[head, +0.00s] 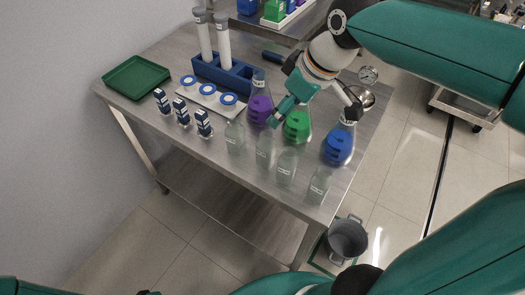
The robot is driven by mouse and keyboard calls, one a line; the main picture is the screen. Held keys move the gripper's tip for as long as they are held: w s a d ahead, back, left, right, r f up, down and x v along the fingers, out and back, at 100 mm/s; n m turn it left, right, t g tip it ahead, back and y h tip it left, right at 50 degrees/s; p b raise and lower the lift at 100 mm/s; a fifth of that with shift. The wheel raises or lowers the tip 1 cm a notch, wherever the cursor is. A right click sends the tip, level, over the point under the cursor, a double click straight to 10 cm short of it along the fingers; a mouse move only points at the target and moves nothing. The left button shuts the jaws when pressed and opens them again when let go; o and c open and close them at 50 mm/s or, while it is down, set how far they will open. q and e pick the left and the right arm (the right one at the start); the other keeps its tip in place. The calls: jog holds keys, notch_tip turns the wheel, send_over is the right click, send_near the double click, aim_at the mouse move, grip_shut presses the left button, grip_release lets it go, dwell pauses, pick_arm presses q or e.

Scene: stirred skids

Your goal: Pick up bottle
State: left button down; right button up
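Several small clear glass bottles with pale labels stand upright in a slanting row near the table's front edge: a left one (235,137), two middle ones (264,150) (287,166) and a right one (319,186). My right gripper (314,112) reaches in from the upper right and is spread open over the flasks behind the bottles. Its fingers overlap the green flask (297,127) and the neck of the blue flask (338,147); contact cannot be told. A small dark part at the bottom edge may be my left gripper (148,292); its fingers are cut off.
A grey bucket (347,238) stands on the floor.

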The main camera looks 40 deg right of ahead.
aim_at(267, 135)
jog(key=x, duration=0.9)
jog(key=shift+a+f, duration=0.1)
jog(key=shift+f, duration=0.15)
jog(key=shift+x, duration=2.85)
jog(key=shift+s, duration=0.15)
jog(key=c, duration=1.2)
